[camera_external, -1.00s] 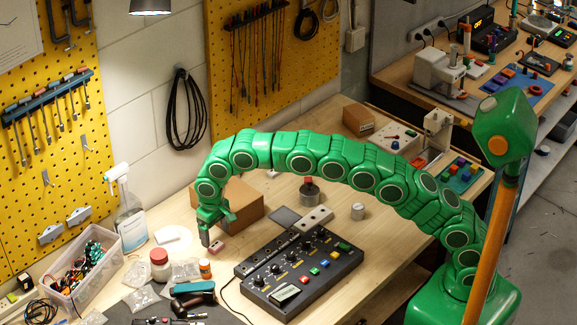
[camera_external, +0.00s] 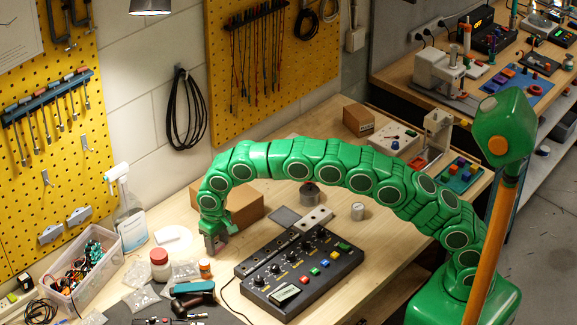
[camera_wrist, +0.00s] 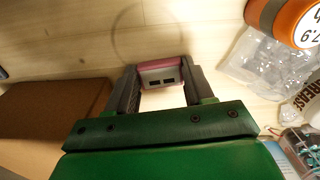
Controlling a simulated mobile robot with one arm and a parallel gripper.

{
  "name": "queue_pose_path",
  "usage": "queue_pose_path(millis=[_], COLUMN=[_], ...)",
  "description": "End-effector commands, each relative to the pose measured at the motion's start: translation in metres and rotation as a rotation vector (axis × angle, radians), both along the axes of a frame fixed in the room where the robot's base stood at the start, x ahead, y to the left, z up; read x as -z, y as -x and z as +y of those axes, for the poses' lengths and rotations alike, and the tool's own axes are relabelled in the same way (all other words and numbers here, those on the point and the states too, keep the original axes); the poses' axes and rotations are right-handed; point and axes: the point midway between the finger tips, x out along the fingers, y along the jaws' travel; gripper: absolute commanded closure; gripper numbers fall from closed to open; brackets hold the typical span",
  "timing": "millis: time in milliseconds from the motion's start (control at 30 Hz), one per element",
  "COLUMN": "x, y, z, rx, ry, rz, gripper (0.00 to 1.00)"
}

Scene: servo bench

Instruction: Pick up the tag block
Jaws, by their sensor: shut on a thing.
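The tag block is a small pink block with a pale face and two dark slots (camera_wrist: 160,77). In the wrist view it sits between the two dark fingers of my gripper (camera_wrist: 158,88), at their tips. In the external view my gripper (camera_external: 214,243) points down at the bench, left of the dark control box, and mostly hides the block. The fingers are shut on the block. Whether it still touches the bench top is not clear.
A dark control box with knobs and coloured buttons (camera_external: 300,268) stands close on the right. A cardboard box (camera_external: 245,207) is behind my gripper. An orange-labelled jar (camera_external: 205,268), a red-lidded jar (camera_external: 159,265) and clear bags lie in front and left.

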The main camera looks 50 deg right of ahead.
Motion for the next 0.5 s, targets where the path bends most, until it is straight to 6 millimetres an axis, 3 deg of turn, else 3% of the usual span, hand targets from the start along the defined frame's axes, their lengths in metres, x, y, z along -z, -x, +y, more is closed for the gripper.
queue_pose_path(millis=[267, 500], x=[-0.001, -0.017], y=[0.000, 0.000], z=[0.000, 0.000], rx=[0.000, 0.000], ry=[0.000, 0.000], rz=[0.000, -0.001], gripper=[0.77, 0.77])
